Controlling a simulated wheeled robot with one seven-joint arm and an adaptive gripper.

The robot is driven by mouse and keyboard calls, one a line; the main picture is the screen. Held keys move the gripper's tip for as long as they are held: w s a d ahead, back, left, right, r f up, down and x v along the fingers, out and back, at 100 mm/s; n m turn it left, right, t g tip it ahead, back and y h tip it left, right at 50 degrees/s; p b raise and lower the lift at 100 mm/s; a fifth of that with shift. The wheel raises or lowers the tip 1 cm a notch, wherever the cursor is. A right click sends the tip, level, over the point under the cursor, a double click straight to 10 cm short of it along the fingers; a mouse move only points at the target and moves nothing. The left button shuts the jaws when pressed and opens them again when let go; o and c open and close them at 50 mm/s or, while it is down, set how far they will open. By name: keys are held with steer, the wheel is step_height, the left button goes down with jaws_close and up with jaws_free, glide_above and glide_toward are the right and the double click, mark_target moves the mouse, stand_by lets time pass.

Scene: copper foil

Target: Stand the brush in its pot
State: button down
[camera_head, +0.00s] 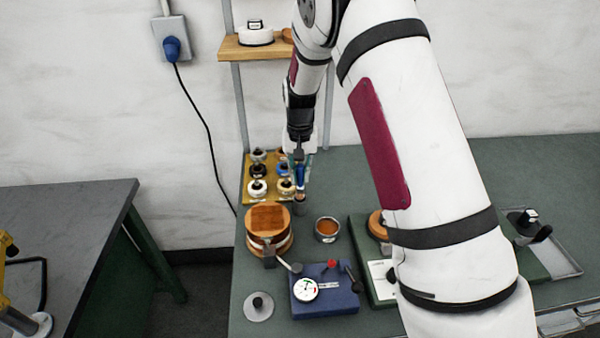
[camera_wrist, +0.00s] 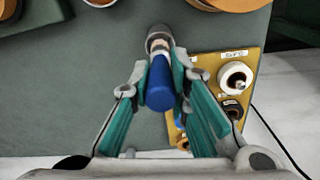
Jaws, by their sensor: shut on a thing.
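My gripper (camera_head: 299,160) is shut on the blue handle of the brush (camera_wrist: 160,88), which shows between its teal-padded fingers in the wrist view. In the head view the brush (camera_head: 300,176) is roughly upright, with the gripper above it. The small grey pot (camera_head: 300,207) is directly below. In the wrist view the brush's pale ferrule lines up with the round mouth of the pot (camera_wrist: 158,31). The bristles are hidden, and I cannot tell how deep the brush's lower end is in the pot.
A yellow board with several spools (camera_head: 257,170) lies just left of the brush. A round wooden-topped stand (camera_head: 267,218), a cup with orange-brown contents (camera_head: 327,230) and a blue box with a dial (camera_head: 335,298) stand nearer. Green bench top (camera_head: 345,165) is clear behind right.

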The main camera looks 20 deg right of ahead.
steer(key=shift+f, duration=0.9)
stand_by(0.3)
steer(key=c, duration=1.1)
jaws_free()
steer(key=shift+r, duration=1)
steer(key=shift+r, duration=3.5)
steer(key=shift+r, duration=0.1)
